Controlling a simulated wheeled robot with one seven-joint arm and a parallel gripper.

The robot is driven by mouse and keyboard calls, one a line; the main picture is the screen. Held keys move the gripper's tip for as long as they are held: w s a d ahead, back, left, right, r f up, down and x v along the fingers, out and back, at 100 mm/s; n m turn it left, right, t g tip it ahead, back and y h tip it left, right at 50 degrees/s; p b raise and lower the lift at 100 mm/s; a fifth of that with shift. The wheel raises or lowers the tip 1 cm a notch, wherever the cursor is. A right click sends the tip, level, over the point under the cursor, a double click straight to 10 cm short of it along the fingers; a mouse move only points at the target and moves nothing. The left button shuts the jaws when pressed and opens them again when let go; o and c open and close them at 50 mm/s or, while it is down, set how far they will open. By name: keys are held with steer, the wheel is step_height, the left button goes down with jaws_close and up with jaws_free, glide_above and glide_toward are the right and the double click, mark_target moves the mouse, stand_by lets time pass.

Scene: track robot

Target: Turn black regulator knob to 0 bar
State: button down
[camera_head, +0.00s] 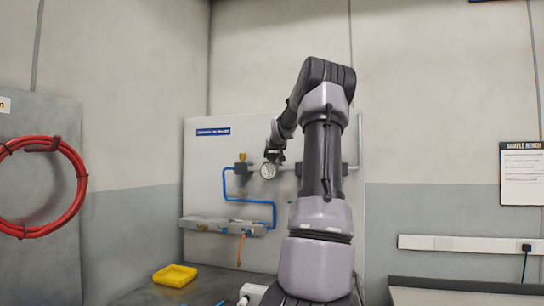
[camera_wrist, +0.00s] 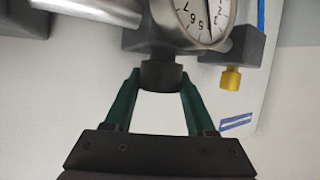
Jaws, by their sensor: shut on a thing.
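The black regulator knob (camera_wrist: 161,74) sits below the regulator body in the wrist view. My gripper (camera_wrist: 160,82) has its green fingers on both sides of the knob and is shut on it. The round white pressure gauge (camera_wrist: 203,14) is just above the knob, partly cut off by the frame edge; its exact reading is unclear. In the head view the gauge (camera_head: 267,171) is on the wall panel, with my gripper (camera_head: 274,155) just above it. The knob cannot be made out there.
A grey pipe (camera_wrist: 100,10) runs from the regulator. A brass fitting (camera_wrist: 231,78) is close to the right of my gripper. Blue tubing (camera_head: 249,201) loops below the gauge. A yellow tray (camera_head: 175,276) lies on the bench, and a red hose coil (camera_head: 78,185) hangs at left.

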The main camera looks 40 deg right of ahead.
steer(key=shift+s+d+f, duration=0.1)
steer(key=shift+d, duration=0.1)
steer(key=shift+n+t+y, duration=0.7)
steer(key=shift+n+y, duration=1.7)
steer(key=shift+y, duration=0.4)
steer(key=shift+a+n+y, duration=0.15)
steer(key=shift+n+y, duration=1.25)
steer(key=shift+y, duration=0.3)
steer(key=shift+g, duration=0.4)
steer(key=shift+c, duration=1.1)
jaws_free()
steer(key=v, duration=1)
steer(key=shift+s, duration=0.3)
